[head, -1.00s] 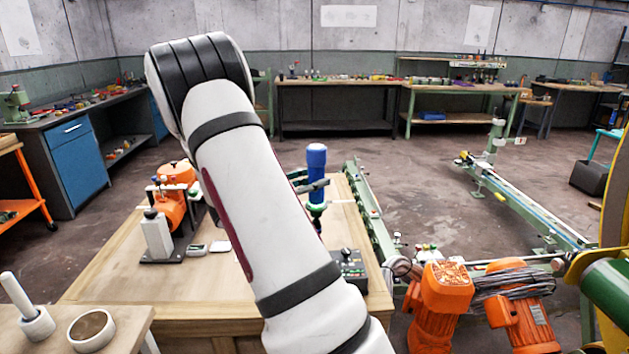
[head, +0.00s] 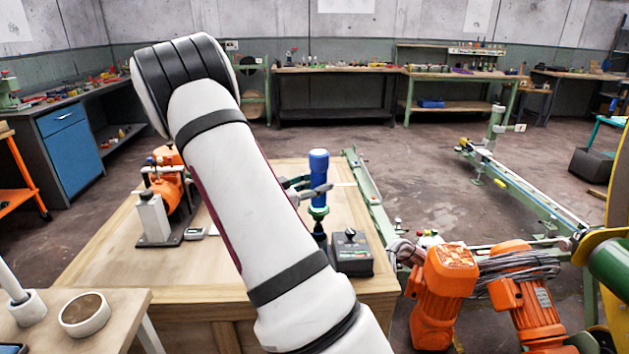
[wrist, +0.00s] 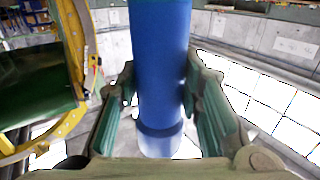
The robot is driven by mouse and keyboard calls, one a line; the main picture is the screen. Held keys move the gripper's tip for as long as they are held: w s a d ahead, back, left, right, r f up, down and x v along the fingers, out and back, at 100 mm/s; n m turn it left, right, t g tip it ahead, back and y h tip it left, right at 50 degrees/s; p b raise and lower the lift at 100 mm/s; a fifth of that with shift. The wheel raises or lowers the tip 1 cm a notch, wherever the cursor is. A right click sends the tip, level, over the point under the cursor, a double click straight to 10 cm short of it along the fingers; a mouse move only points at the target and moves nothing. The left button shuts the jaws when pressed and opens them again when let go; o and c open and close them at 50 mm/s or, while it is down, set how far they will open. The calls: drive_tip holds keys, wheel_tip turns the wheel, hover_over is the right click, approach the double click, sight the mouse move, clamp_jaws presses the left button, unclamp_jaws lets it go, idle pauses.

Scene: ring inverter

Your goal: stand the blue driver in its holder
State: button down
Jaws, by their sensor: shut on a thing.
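The blue driver (head: 318,163) is upright in the grip of my gripper (head: 314,190), over the right part of the wooden bench. A green collar and a dark lower part show below the fingers; whether its lower end touches anything, I cannot tell. In the wrist view the blue driver (wrist: 160,65) stands between the two fingers of my gripper (wrist: 160,115). A round pale holder (head: 85,312) with a brown inside stands empty on the small table at the lower left; I cannot tell whether it is the driver's own. My arm hides part of the bench.
A white rod stands in a pale ring (head: 28,308) beside the round holder. On the wooden bench (head: 130,268) are a black control box (head: 351,254) and an orange machine (head: 166,180). Orange motors (head: 444,270) stand at the right. The bench's left front is clear.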

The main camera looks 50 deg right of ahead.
sight(317, 214)
drive_tip(key=shift+f+b, duration=2.55)
drive_tip(key=shift+f, duration=1.85)
drive_tip(key=c, duration=1)
unclamp_jaws()
drive_tip(key=shift+c, duration=0.2)
drive_tip(key=shift+f, duration=0.1)
drive_tip(key=v, duration=1.2)
